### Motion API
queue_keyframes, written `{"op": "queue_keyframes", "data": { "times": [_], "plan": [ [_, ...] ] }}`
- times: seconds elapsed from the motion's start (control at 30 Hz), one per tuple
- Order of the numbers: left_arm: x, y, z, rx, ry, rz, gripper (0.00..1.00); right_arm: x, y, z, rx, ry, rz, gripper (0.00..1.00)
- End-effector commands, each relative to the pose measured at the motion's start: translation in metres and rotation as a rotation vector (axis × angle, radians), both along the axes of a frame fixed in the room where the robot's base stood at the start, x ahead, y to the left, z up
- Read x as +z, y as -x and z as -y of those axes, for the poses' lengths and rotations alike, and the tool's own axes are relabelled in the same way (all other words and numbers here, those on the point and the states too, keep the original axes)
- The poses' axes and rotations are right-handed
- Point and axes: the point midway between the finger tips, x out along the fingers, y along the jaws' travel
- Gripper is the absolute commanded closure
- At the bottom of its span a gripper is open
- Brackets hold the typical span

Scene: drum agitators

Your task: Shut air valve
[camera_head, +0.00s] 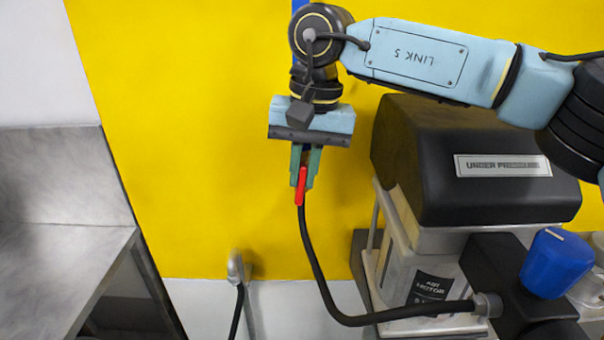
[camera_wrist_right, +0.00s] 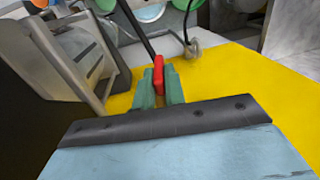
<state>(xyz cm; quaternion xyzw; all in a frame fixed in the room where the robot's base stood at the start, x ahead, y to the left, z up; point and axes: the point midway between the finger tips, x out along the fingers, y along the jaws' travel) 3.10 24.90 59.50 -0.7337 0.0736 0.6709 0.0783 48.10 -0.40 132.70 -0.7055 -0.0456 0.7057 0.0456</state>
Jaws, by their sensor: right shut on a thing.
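My right gripper (camera_head: 303,180) points down in the head view, its green fingers closed around a red piece (camera_head: 301,187). This red piece sits at the upper end of a black hose (camera_head: 317,268), which curves down and right to a fitting on the air motor (camera_head: 432,290). In the right wrist view the red piece (camera_wrist_right: 158,76) stands between the fingertips of the gripper (camera_wrist_right: 159,88). I cannot tell whether it is the air valve's handle or a hose end. My left gripper is not in view.
A black-covered machine (camera_head: 470,165) marked "Under Pressure" stands right of the gripper. A blue knob (camera_head: 557,262) is at lower right. A grey fitting (camera_head: 237,267) with another dark hose is low on the wall. A metal bench (camera_head: 65,250) stands left; the yellow wall between is clear.

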Motion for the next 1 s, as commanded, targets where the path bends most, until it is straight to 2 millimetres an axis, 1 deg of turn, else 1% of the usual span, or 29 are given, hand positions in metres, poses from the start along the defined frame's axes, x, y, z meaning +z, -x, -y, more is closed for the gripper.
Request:
{"op": "queue_keyframes", "data": {
  "times": [0.13,0.17,0.3,0.57,0.67,0.77,0.83,1.0],
  "plan": [
    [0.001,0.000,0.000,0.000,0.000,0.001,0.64,0.000,0.000,0.000,0.000,0.004,0.000,1.00],
    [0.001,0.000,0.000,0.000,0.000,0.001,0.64,0.000,0.000,0.000,0.000,0.004,0.000,0.86],
    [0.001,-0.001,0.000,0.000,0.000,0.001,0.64,0.000,0.000,0.000,0.000,0.004,0.000,0.67],
    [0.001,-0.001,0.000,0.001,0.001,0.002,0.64,0.000,0.000,0.000,0.000,0.005,0.000,0.66],
    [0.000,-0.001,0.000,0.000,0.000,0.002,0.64,0.004,-0.001,0.001,0.000,0.004,0.002,0.66],
    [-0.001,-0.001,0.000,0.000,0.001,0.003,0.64,0.016,-0.001,0.002,-0.002,0.004,0.004,0.66],
    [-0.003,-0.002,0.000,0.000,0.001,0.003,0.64,0.028,-0.001,0.003,-0.002,0.003,0.004,0.66],
    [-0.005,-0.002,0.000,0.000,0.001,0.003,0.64,0.068,-0.001,0.008,-0.002,0.002,0.005,0.66]
  ]
}}
